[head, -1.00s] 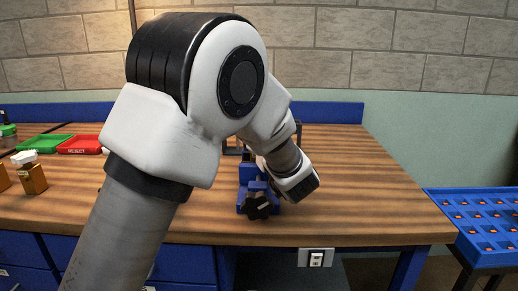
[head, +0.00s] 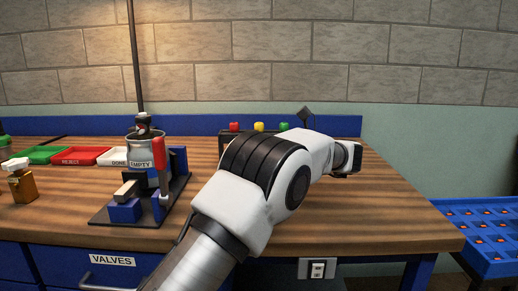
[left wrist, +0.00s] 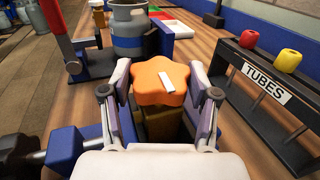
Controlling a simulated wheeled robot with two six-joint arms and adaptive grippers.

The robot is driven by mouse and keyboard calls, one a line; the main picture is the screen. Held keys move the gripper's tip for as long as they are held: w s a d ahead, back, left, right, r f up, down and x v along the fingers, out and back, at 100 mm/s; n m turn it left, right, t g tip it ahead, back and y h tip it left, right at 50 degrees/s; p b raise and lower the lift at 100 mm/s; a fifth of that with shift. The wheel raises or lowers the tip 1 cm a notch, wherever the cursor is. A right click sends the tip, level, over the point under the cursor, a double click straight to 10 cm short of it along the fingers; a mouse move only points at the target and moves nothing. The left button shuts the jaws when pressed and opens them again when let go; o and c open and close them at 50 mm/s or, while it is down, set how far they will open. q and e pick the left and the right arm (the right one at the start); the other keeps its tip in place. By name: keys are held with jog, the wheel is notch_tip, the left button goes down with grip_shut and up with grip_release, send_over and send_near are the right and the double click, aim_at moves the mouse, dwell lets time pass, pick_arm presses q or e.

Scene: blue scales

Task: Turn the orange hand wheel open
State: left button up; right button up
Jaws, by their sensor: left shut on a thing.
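The orange hand wheel (left wrist: 152,74) has a lobed rim and a white bar mark on top. It sits on a brass valve body (left wrist: 160,124) that stands upright, seen in the left wrist view. My left gripper (left wrist: 161,92) is shut on the wheel, with one finger on each side of it. A blue clamp with a black knob (left wrist: 20,153) is beside the valve at the lower left. In the head view my left arm hides the wheel, the clamp and the gripper's fingers. My right gripper is in neither view.
Left of my arm stands a fixture with a grey cylinder marked EMPTY (head: 146,148) and a red lever (head: 159,153). A black TUBES rack (left wrist: 268,95) is close on the right. Green (head: 35,154) and red (head: 82,155) trays lie far left. The front right tabletop is clear.

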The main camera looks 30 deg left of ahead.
pick_arm(q)
jog(key=shift+n+g, duration=0.5)
jog(key=shift+g, duration=0.2)
jog(key=o, duration=1.2)
jog(key=shift+a, duration=0.15)
notch_tip(320, 180, up, 10)
